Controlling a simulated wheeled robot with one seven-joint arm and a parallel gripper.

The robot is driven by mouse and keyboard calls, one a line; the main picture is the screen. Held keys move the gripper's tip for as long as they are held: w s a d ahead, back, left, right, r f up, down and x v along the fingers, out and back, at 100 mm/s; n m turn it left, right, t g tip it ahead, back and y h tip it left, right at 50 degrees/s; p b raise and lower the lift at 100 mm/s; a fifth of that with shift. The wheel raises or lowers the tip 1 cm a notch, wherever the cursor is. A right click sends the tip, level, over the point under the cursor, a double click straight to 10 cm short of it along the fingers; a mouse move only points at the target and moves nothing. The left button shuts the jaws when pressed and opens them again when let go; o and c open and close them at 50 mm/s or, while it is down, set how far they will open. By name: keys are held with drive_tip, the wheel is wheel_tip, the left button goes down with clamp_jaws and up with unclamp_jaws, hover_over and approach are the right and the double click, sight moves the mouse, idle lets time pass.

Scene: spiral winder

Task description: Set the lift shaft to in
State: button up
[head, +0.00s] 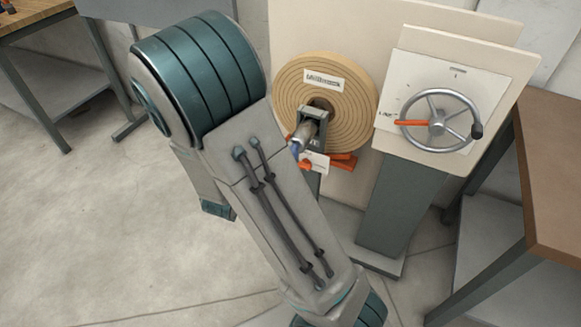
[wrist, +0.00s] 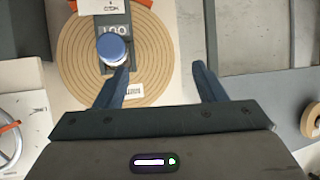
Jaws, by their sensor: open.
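A silver shaft with a blue round end (wrist: 112,48) sticks out in front of the wound tan coil (wrist: 75,70) in the wrist view. My gripper (wrist: 162,67) is open and empty. In the wrist view its left finger overlaps the coil beside the blue end, and the right finger is over grey floor. Contact cannot be told. The head view hides my gripper.
A handwheel (head: 437,122) with an orange pointer stands on a pedestal right of the coil (head: 350,110). An orange part (head: 342,161) and a white tag (head: 316,162) are below the shaft. A brown table (head: 556,190) is at the right. The floor at left is clear.

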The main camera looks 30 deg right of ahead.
drive_tip(key=s+d+f+h+b, duration=0.3)
drive_tip(key=f+h+b, duration=0.1)
drive_tip(key=f+h, duration=0.15)
drive_tip(key=h+b, duration=0.1)
drive_tip(key=b, duration=0.2)
approach(305, 132)
drive_tip(key=shift+t, duration=0.4)
drive_tip(key=w+d+f, duration=0.2)
drive_tip(key=f, duration=0.1)
drive_tip(key=shift+w+f, duration=0.25)
drive_tip(key=shift+w, duration=0.05)
